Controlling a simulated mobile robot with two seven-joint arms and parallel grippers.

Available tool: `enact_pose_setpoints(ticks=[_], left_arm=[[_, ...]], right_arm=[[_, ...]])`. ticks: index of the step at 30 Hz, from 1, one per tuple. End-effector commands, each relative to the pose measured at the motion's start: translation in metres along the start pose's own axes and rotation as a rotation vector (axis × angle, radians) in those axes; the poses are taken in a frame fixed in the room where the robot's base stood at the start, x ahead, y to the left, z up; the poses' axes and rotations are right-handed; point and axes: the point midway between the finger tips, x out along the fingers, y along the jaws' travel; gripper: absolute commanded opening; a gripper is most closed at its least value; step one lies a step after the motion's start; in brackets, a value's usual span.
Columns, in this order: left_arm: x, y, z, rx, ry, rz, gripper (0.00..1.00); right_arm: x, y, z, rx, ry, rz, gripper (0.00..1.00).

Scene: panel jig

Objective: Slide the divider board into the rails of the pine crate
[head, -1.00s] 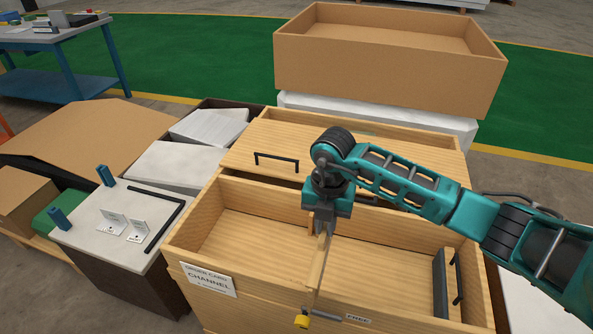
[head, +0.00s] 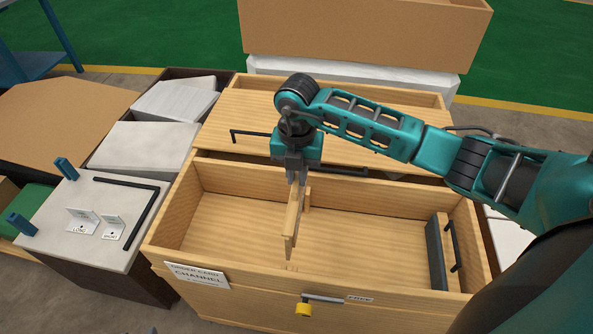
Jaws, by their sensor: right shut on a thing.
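The pine crate (head: 225,291) is open at the top, with a channel label on its front wall. My right gripper (head: 297,178) points down over the crate's middle, shut on the upper back part of the divider board (head: 292,225). The board is a thin pale plank seen nearly edge-on, running front to back. A narrow wooden rail (head: 307,197) shows just right of it at the back wall. A small strip shows below the board's front end at the front wall. I cannot tell whether the board sits between the rails. My left gripper is out of view.
A black-handled dark block (head: 437,255) stands at the crate's right end. A latch with a yellow knob (head: 303,309) is on the front wall. A pine panel with a black handle (head: 240,115) lies behind. A side table (head: 75,235) with brackets stands left.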

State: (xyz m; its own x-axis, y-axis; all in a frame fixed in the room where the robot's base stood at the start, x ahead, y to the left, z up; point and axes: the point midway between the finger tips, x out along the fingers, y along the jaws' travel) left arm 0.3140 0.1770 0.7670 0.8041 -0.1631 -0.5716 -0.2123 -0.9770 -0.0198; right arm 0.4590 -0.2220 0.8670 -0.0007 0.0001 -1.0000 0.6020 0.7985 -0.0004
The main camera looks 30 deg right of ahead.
Motion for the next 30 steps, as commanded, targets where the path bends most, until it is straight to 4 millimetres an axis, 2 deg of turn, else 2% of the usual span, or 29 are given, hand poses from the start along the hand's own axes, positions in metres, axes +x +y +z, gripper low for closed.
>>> enact_pose_setpoints(ticks=[8, 21, 30], left_arm=[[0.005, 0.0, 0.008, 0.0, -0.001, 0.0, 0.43], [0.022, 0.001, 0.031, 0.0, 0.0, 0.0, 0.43], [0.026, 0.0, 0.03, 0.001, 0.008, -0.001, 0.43]], right_arm=[[0.012, 0.0, 0.001, 0.001, -0.001, 0.001, 0.0], [0.052, 0.0, 0.001, 0.001, 0.0, 0.001, 0.0], [0.057, 0.001, 0.001, 0.0, -0.001, 0.002, 0.0]])
